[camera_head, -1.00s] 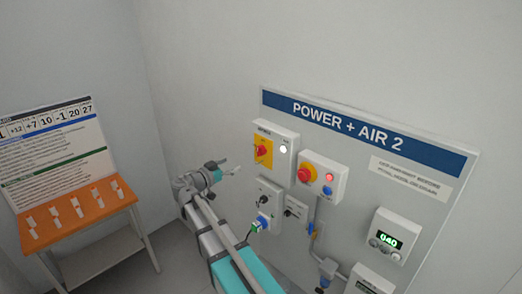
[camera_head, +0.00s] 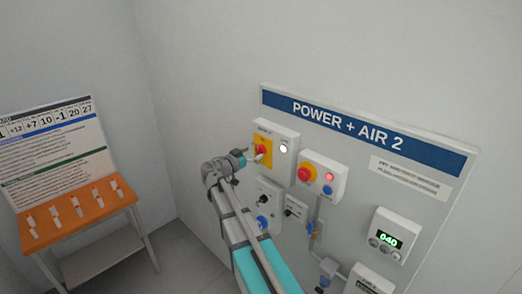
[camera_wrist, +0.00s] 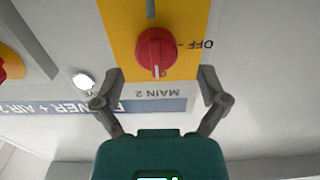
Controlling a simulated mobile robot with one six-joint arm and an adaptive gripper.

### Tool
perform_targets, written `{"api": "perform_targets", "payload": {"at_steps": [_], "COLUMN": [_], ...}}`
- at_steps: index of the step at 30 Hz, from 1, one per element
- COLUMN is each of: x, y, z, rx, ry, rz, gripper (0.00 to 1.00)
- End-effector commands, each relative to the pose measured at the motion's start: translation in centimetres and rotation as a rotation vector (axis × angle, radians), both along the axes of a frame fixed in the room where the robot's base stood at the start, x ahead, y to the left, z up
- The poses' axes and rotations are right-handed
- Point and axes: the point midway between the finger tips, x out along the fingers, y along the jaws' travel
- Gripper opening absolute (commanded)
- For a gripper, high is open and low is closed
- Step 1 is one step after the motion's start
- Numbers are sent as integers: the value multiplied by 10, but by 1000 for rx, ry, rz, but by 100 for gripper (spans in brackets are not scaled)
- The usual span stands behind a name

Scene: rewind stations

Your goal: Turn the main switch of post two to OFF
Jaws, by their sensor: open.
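The main switch is a red knob (camera_wrist: 156,48) on a yellow plate (camera_wrist: 122,38), above the upside-down label MAIN 2 in the wrist view. Its white pointer mark points down in that view, toward the label. The word OFF (camera_wrist: 201,45) is printed right of the knob. In the head view the knob (camera_head: 261,149) is on the upper left box of the POWER + AIR 2 panel. My gripper (camera_wrist: 160,73) is open and empty, its fingers spread to either side just short of the knob. In the head view my gripper (camera_head: 253,159) partly covers the yellow plate.
A lit white lamp (camera_head: 283,149) sits beside the switch. A red button on yellow (camera_head: 307,174) with a red lamp is on the neighbouring box. Sockets (camera_head: 263,223) and hoses are below. An orange table (camera_head: 88,226) stands far left, apart from the panel.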

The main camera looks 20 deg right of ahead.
Motion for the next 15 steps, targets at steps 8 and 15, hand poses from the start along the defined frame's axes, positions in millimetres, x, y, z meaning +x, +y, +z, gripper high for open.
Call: {"api": "perform_targets", "payload": {"at_steps": [8, 15], "x": [9, 11], "y": [-25, -29], "z": [0, 0], "rx": [0, 0], "ry": [0, 0], "rz": [-1, 0], "gripper": [93, 93]}}
